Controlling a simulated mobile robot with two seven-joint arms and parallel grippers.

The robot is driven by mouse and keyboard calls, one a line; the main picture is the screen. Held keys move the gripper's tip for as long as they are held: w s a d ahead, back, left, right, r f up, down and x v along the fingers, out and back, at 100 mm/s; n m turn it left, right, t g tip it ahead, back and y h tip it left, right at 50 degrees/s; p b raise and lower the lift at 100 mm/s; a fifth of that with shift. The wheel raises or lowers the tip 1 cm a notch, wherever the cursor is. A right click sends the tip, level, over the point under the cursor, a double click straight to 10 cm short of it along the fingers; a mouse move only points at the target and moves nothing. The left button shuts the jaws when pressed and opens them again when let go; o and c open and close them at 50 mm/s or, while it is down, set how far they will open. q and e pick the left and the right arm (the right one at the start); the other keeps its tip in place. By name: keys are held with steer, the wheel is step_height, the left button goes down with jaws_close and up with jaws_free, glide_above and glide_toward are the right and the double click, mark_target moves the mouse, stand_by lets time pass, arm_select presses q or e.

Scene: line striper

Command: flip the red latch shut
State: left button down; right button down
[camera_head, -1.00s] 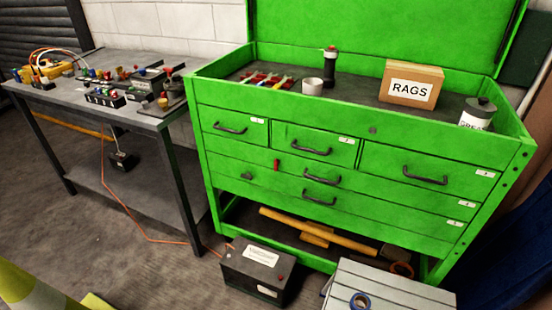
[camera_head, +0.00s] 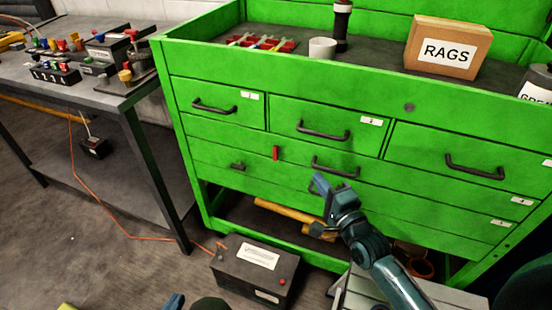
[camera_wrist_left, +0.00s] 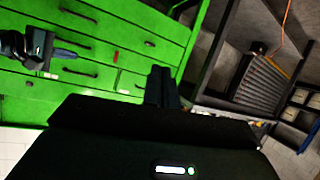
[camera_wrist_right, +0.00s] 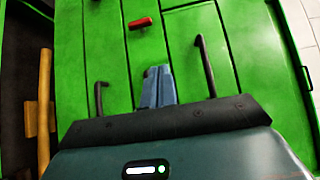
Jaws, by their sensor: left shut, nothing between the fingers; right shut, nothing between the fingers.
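The red latch (camera_head: 276,153) is a small upright bar on the green tool chest's front, left of a drawer handle. It also shows at the top of the right wrist view (camera_wrist_right: 140,23) and small in the left wrist view (camera_wrist_left: 117,56). My right gripper (camera_head: 321,184) is shut and empty, in front of the lower drawers, right of and below the latch and apart from it. Its blue fingers show in the right wrist view (camera_wrist_right: 158,85). My left gripper (camera_head: 175,301) barely shows at the bottom edge; its fingers (camera_wrist_left: 161,86) are shut and empty, away from the latch.
Black drawer handles (camera_head: 336,168) stick out around the latch. A black battery box (camera_head: 255,267) stands on the floor below. A grey workbench (camera_head: 110,100) is at the left. A RAGS box (camera_head: 446,48) and a white cup (camera_head: 322,48) sit on the chest top.

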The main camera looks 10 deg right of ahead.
arm_select(q)
steer(key=shift+w+a+f+b, duration=0.1)
steer(key=shift+w+f+b, duration=0.25)
steer(key=shift+w+b, duration=0.15)
arm_select(e)
steer(key=shift+w+f, duration=0.25)
steer(key=shift+f, duration=0.3)
steer(key=shift+w+f, duration=0.2)
steer(key=shift+f, duration=0.35)
arm_select(q)
steer(key=shift+s, duration=0.15)
arm_select(e)
steer(key=b, duration=0.1)
glide_toward(276, 152)
steer(key=w+d, duration=0.3)
steer(key=w, duration=0.1)
arm_select(q)
steer(key=shift+a+r+t, duration=0.15)
steer(key=shift+a+t, duration=0.2)
steer(key=shift+t, duration=0.05)
arm_select(e)
steer(key=w+a, duration=0.3)
arm_select(q)
steer(key=shift+s, duration=0.1)
